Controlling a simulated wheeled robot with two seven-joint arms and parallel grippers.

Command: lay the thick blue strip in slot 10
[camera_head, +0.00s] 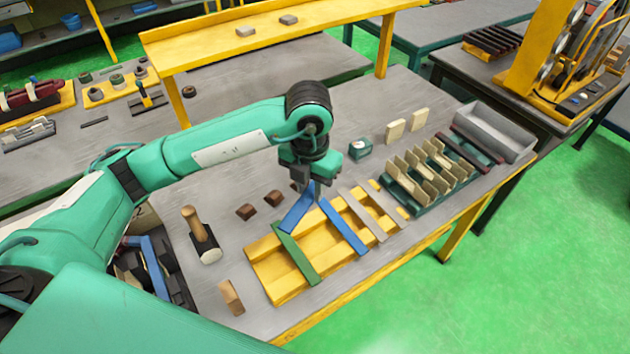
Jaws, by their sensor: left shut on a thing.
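My left gripper (308,186) is shut on a blue strip (297,213) and holds it tilted above the yellow tray (262,268). The held strip looks wider than a second blue strip (343,228), which lies across the tray just to its right. A green strip (298,254) and a grey-beige strip (363,215) also lie across the tray. A dark green rack with upright tan pieces (428,180) stands to the right; it looks slotted, but no slot numbers can be read. My right gripper is not in view.
A wooden-handled mallet (200,235), small brown blocks (246,211) and a tan block (231,297) are left of the tray. A grey bin (495,130) stands at the far right end. A yellow shelf (270,32) spans the back.

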